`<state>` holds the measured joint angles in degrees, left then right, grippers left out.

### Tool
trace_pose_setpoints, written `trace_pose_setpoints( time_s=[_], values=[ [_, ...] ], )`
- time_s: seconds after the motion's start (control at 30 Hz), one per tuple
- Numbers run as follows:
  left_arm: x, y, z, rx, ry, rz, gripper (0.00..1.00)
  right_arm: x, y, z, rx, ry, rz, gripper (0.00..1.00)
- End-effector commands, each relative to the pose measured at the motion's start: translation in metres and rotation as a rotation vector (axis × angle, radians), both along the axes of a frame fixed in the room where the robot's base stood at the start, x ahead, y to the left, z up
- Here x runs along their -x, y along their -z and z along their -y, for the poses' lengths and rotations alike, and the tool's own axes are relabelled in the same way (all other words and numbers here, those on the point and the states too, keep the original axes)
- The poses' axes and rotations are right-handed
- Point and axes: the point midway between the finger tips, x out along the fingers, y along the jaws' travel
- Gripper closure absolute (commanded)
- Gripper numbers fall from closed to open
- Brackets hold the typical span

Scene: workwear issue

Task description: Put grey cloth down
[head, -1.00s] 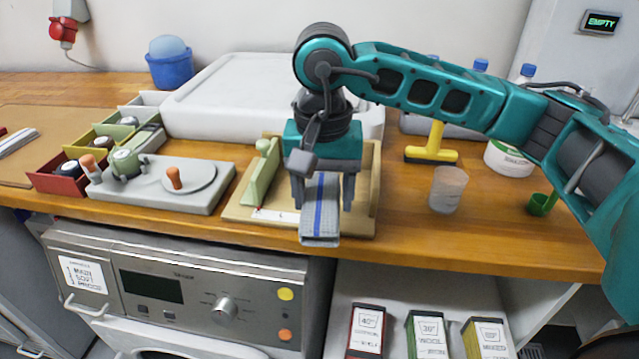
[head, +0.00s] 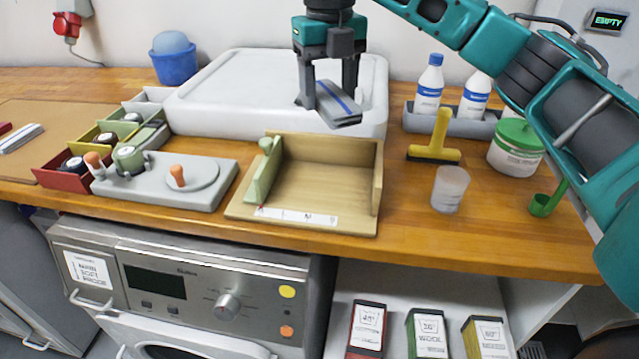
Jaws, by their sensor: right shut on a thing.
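The grey cloth (head: 340,106) is a folded strip with a blue stripe down its middle. My right gripper (head: 328,100) is shut on it and holds it in the air, tilted, in front of the white basin's front wall as seen in the head view. A wooden folding tray (head: 320,158) with a green slider (head: 264,172) and a marked strip along its front edge stands below the cloth. It is empty. The cloth and the tray are apart. My left gripper is not in view.
A white basin (head: 215,112) stands behind the tray. A grey plate with orange knobs (head: 190,195) is to the left. A yellow scraper (head: 435,152), a clear cup (head: 449,188) and a white tub (head: 514,150) stand to the right. Bare wood (head: 410,225) lies between tray and cup.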

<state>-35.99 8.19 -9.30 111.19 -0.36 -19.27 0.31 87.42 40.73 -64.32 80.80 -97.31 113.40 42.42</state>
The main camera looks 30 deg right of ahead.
Motion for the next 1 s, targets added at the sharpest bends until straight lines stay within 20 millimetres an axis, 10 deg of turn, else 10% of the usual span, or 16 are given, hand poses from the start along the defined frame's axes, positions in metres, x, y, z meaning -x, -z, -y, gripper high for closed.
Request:
trace_pose_setpoints(
  time_s=[0.43,1.0],
  values=[
    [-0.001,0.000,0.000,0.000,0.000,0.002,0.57,-0.012,-0.014,0.012,-0.020,0.565,-0.007,0.69],
    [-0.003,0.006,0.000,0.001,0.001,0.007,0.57,-0.012,0.120,0.012,-0.019,0.568,-0.008,0.69]
  ],
)
